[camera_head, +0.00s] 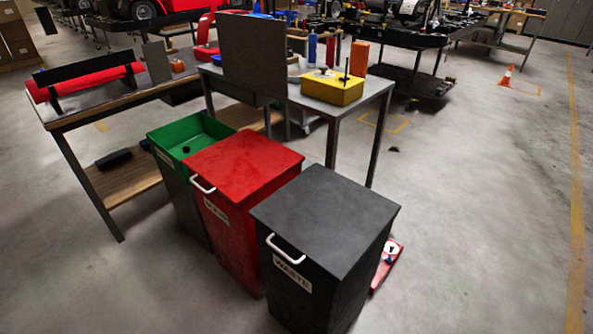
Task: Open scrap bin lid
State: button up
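Three bins stand in a row on the floor. The green bin (171,140) at the left is open at the top, with a small dark thing inside. The red bin (226,235) in the middle has its flat red lid (243,160) shut, with a white handle (202,185) at its front edge and a label too blurred to read surely. The black bin (300,297) at the right has its dark lid (327,213) shut, with a white handle (285,250) and a label reading "WASTE". My gripper is not in view.
Behind the bins stand a workbench (120,104) and a grey metal table (372,90) with a yellow box (332,87). A red and white thing (386,266) lies on the floor right of the black bin. The floor at the right and front left is clear.

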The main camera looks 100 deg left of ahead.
aim_at(238, 166)
jog(key=u, duration=4.55)
jog(key=i, duration=1.1)
jog(key=z, duration=0.35)
